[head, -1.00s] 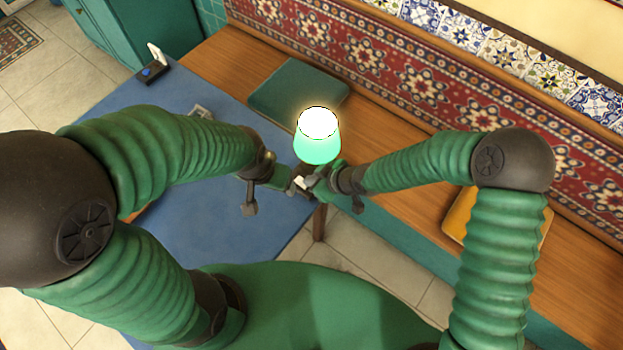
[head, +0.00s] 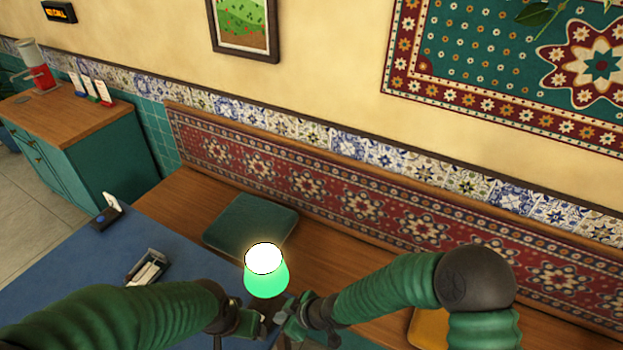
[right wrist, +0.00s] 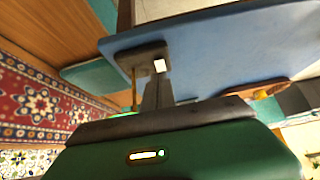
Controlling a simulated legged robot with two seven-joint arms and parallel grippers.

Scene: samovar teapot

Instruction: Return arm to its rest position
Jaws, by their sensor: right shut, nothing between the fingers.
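My right gripper (head: 284,312) is in the lower middle of the head view, small and dark, close to my left gripper.
A glowing green-and-white lamp (head: 266,280) shows just behind my grippers. The blue table (head: 60,275) bears a dark box (head: 148,268) and a small dark holder (head: 106,210). A wooden bench (head: 190,205) with a green cushion (head: 250,222) runs along the wall.

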